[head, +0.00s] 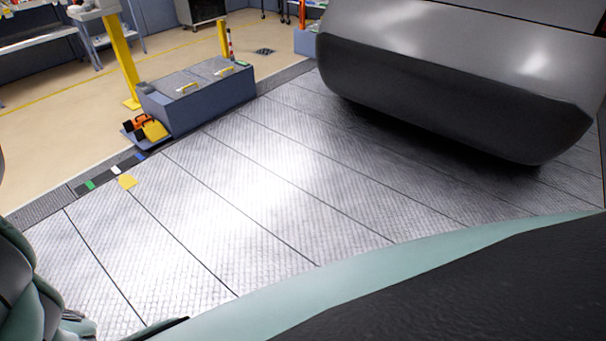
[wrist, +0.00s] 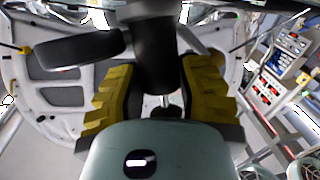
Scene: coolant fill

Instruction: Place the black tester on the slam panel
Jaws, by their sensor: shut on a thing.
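My gripper (wrist: 160,80), with yellow and black stepped fingers, shows in the wrist view. It is shut on the black tester (wrist: 157,52), a dark upright cylinder between the fingers. A dark rounded piece (wrist: 80,48) lies to the left of the cylinder; I cannot tell whether it belongs to the tester. I cannot make out the slam panel for certain in either view. The gripper and tester do not show in the head view.
In the wrist view, a pale panel with cut-outs (wrist: 60,95) spreads behind the gripper, and a console with lit displays (wrist: 285,60) stands at right. In the head view, a large dark rounded body (head: 450,95) overhangs the metal floor (head: 250,190). A blue-grey box (head: 205,95) stands at left.

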